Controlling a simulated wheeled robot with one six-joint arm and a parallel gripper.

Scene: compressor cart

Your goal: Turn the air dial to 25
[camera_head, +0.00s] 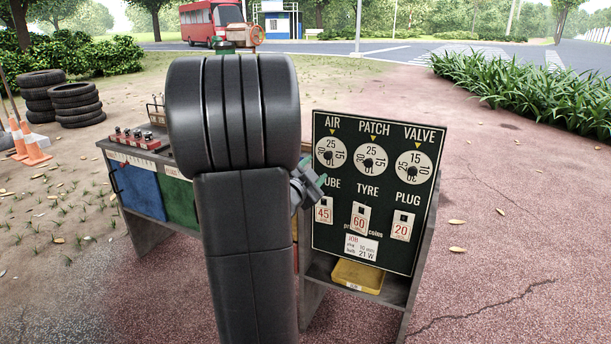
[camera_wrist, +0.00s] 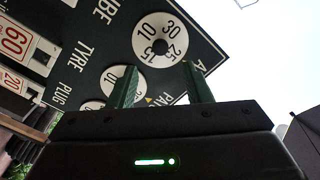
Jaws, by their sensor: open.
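The dark board carries the white air dial (camera_head: 330,151) at its upper left, below a small yellow pointer mark. A number that looks like 25 sits at its top, though the numerals are small. The air dial also shows large in the wrist view (camera_wrist: 160,40), tilted, with a dark central hub. My gripper (camera_wrist: 160,86) is open, its two green fingers apart, nothing visible between them. Its fingertips appear below the dial in the wrist view; I cannot tell how far away. In the head view part of it shows beside my arm, left of the board.
The patch dial (camera_head: 370,159) and valve dial (camera_head: 412,167) stand right of the air dial. Price tags hang below. A yellow tray (camera_head: 358,276) sits on the shelf under the board. The cart (camera_head: 146,238) continues left, partly hidden by my arm.

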